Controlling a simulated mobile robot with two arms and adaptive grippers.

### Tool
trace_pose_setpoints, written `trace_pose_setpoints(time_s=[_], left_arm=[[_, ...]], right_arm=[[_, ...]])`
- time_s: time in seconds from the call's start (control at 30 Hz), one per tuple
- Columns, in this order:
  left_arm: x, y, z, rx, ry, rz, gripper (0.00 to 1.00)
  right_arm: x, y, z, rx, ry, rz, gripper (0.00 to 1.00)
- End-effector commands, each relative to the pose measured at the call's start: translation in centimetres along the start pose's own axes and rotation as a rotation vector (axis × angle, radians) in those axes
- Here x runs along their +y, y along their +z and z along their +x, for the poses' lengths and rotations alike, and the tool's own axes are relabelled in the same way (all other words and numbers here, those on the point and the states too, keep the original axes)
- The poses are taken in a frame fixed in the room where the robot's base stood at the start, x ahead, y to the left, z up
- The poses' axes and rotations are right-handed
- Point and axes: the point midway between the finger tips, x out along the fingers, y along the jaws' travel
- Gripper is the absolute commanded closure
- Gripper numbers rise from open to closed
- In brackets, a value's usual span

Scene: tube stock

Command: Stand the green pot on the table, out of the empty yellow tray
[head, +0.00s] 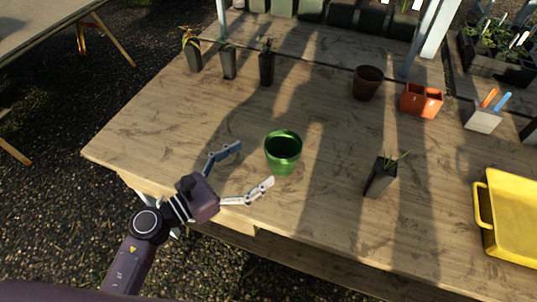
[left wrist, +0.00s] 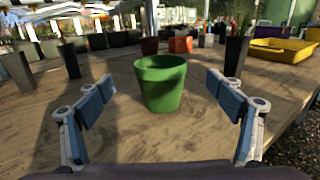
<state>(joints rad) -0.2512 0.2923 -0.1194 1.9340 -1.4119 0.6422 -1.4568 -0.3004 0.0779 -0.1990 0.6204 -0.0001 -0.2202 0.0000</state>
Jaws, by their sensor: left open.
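The green pot (head: 283,153) stands upright on the wooden table (head: 170,130), near its front edge. The yellow tray (head: 482,205) is at the far right of the table, and no pot shows in its visible part. My left gripper (head: 256,168) is open and empty, just left of the pot with its fingers spread towards it. In the left wrist view the green pot (left wrist: 161,84) is upright beyond and between the open fingers (left wrist: 160,98), with no contact visible. The yellow tray (left wrist: 285,48) shows at the back right there. My right gripper is not in view.
A dark pot with a seedling (head: 381,177) stands right of the green pot. Several dark seedling pots (head: 267,67) line the back left. The table around the green pot is clear.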

Motion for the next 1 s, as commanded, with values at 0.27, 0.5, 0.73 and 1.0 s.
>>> trace_pose_setpoints(time_s=[0.27,0.5,0.73,1.0], left_arm=[[0.0,-0.1,-3.2,0.000,0.000,0.001,0.15],[0.0,0.1,-3.5,-0.001,0.000,0.000,0.15],[0.0,0.1,-3.4,-0.001,0.000,0.000,0.15],[0.0,0.1,-3.4,0.000,0.000,0.000,0.15]], right_arm=[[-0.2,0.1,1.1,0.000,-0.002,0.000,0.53],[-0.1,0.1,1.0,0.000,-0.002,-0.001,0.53],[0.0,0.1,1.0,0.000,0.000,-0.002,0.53],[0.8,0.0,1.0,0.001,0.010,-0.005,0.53]])
